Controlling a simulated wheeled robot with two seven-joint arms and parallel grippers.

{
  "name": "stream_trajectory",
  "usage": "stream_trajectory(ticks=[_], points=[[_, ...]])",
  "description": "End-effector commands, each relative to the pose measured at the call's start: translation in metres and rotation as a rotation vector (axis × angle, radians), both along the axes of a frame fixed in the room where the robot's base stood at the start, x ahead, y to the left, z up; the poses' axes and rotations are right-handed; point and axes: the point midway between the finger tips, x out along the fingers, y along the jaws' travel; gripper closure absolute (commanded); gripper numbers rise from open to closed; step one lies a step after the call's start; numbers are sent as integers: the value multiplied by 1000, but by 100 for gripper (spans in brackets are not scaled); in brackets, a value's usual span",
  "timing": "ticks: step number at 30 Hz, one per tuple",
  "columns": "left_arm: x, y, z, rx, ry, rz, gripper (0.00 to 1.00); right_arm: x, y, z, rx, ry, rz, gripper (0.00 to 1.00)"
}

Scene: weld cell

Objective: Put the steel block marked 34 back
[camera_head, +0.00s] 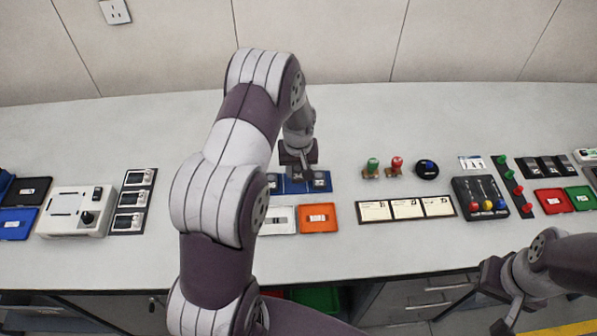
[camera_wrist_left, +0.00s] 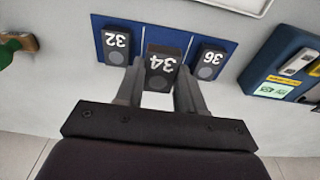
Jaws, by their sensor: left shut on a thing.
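The steel block marked 34 (camera_wrist_left: 161,65) is dark, with its number upside down in the left wrist view. My left gripper (camera_wrist_left: 160,84) is shut on it. The block is at the middle section of a blue holder (camera_wrist_left: 183,38), between block 32 (camera_wrist_left: 116,44) and block 36 (camera_wrist_left: 208,62). I cannot tell whether it touches the holder. In the head view my left gripper (camera_head: 299,168) points down over the blue holder (camera_head: 327,187) and hides block 34. My right gripper (camera_head: 507,298) is at the lower right, away from the holder; its jaw opening is unclear.
A white tray (camera_head: 278,228) and an orange tray (camera_head: 318,225) lie in front of the holder. Green and red-handled stamps (camera_head: 384,167) stand to its right, beyond a free gap. A white device (camera_head: 75,212) stands at the left. The bench behind is clear.

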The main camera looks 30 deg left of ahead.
Motion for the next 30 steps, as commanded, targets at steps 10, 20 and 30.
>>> stream_trajectory(ticks=[10, 20, 30], points=[[7, 14, -43, 0, 1, -1, 100, 0, 0, 18, 0, 0, 0, 100], [8, 14, -52, 0, -2, -1, 100, 0, 0, 14, 0, 0, 0, 100], [8, 14, -53, 0, -1, -1, 37, 0, 0, 13, 0, 0, 0, 100]])
